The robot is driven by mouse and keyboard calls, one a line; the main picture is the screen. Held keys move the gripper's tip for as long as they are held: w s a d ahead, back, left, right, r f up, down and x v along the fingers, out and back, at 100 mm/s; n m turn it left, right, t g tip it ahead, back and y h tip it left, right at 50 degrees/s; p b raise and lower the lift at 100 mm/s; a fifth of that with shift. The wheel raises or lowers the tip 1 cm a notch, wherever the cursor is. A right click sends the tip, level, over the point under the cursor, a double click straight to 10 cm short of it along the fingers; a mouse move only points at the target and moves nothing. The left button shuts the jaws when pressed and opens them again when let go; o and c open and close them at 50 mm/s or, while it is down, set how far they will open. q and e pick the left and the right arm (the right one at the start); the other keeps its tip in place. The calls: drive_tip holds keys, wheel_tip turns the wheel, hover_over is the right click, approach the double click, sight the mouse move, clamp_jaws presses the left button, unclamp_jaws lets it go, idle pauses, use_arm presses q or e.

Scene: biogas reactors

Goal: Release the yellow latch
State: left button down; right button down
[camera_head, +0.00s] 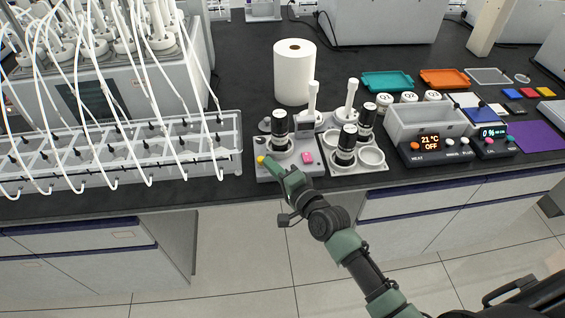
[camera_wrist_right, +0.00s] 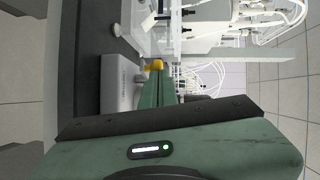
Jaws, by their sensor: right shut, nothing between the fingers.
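The yellow latch (camera_head: 260,160) is a small yellow knob at the left front of a grey bench device (camera_head: 286,170). My left gripper is not in view.
A clear-walled water bath with white tubes (camera_head: 120,150) stands close on the left. A holder with bottles (camera_head: 357,165) is just right of the device. A paper roll (camera_head: 294,72) stands behind. A heater block (camera_head: 430,150) is farther right. The bench's front edge is near.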

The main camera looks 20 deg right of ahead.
drive_tip(key=shift+a+r+p, duration=0.15)
drive_tip(key=shift+a+p, duration=0.3)
drive_tip(key=shift+a, duration=0.6)
drive_tip(key=shift+w+a, duration=0.3)
drive_tip(key=shift+a, duration=0.3)
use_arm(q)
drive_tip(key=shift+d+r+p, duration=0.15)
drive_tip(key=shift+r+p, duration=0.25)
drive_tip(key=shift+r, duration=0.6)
use_arm(e)
drive_tip(key=shift+w+a, duration=0.2)
drive_tip(key=shift+a, duration=0.35)
